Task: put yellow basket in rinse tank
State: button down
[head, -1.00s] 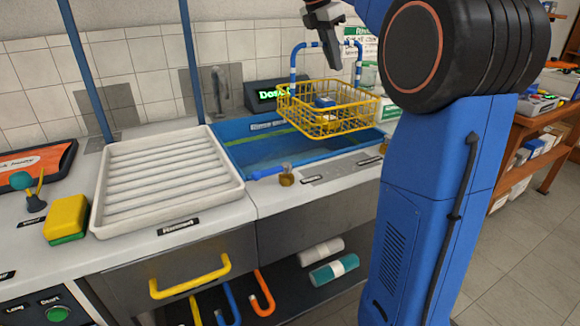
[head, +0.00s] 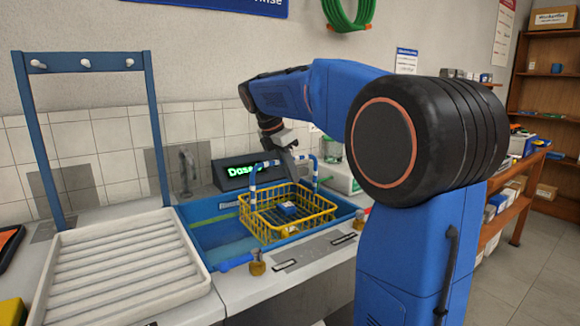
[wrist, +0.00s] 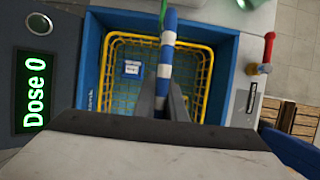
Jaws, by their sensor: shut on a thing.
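The yellow wire basket (head: 303,228) sits low within the right part of the blue tank (head: 196,212), level, with a small blue-and-white item (head: 287,208) inside it. Its blue-and-white striped handle (head: 253,180) stands up over it. My gripper (head: 291,168) is shut on the top bar of this handle. In the wrist view the fingers (wrist: 163,102) straddle the striped bar (wrist: 168,42), and the basket (wrist: 113,45) lies inside the blue tank walls (wrist: 91,62). Whether the basket touches the tank floor cannot be told.
A white ribbed tray (head: 120,268) lies left of the tank below a blue frame with pegs (head: 84,62). A display reading Dose (head: 238,172) stands behind the tank. Small brass fittings (head: 257,265) are on the front ledge. A shelf unit stands at the far right.

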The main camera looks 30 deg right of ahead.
jog(key=shift+f, duration=2.8)
jog(key=c, duration=1.8)
grip_release()
jog(key=v, duration=1.3)
jog(key=shift+s+d+r, duration=0.1)
jog(key=shift+d, duration=0.05)
